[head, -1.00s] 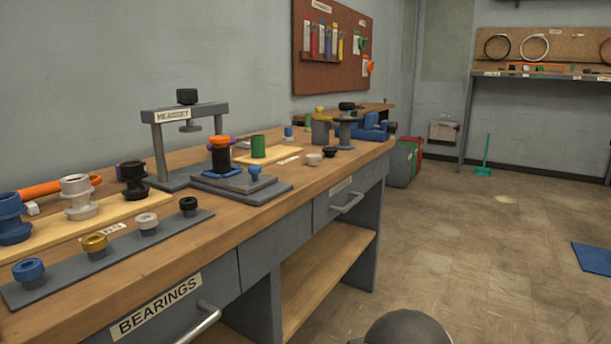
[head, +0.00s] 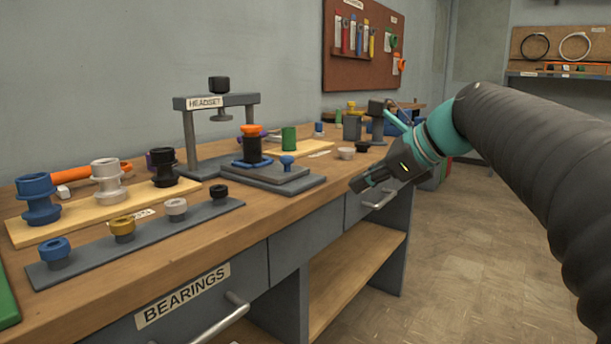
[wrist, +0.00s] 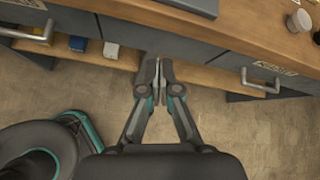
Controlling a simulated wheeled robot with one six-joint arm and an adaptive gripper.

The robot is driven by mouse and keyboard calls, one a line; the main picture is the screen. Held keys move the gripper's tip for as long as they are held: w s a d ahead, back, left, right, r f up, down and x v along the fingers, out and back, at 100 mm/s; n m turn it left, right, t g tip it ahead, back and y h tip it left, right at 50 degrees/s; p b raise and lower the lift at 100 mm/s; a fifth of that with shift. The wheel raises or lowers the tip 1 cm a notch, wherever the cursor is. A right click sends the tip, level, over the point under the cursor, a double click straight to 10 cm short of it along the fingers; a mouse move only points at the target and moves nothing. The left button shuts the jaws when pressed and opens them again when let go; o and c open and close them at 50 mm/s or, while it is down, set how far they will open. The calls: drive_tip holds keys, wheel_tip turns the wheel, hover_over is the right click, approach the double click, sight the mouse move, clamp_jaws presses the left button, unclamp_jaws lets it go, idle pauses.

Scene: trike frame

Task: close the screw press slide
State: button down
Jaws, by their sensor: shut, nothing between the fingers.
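The screw press labelled HEADSET (head: 206,102) stands on the bench, a grey arch with a black screw knob (head: 219,84) on top and a round pad hanging below the beam. Its slide, a grey plate (head: 276,176) on a larger base plate, sticks out from the arch toward the bench's front edge. On the slide are a black cylinder (head: 253,150) with an orange ring on top and a blue ring around its foot, and a small blue knob (head: 287,163). My gripper (head: 358,184) is shut and empty, right of the slide, apart from it. It also shows in the wrist view (wrist: 160,90), over the floor at the bench front.
A green cylinder (head: 289,139) stands on a wooden board behind the slide. A white cup (head: 346,153) and a grey block stand to its right. A rack of small rings (head: 123,228) lies at left. Drawer handles (head: 379,199) jut from the bench front.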

drive_tip(key=w+r+m+y, duration=0.1)
drive_tip(key=w+r+m, duration=0.2)
drive_tip(key=w, duration=0.1)
drive_tip(key=b, duration=0.2)
approach(298, 174)
drive_tip(key=shift+y, duration=0.3)
drive_tip(key=f, duration=0.4)
drive_tip(key=shift+w+a, duration=0.4)
drive_tip(key=w+a, duration=0.2)
drive_tip(key=a, duration=0.1)
drive_tip(key=shift+w, duration=0.2)
drive_tip(key=shift+w+a, duration=0.15)
drive_tip(key=shift+a, duration=0.05)
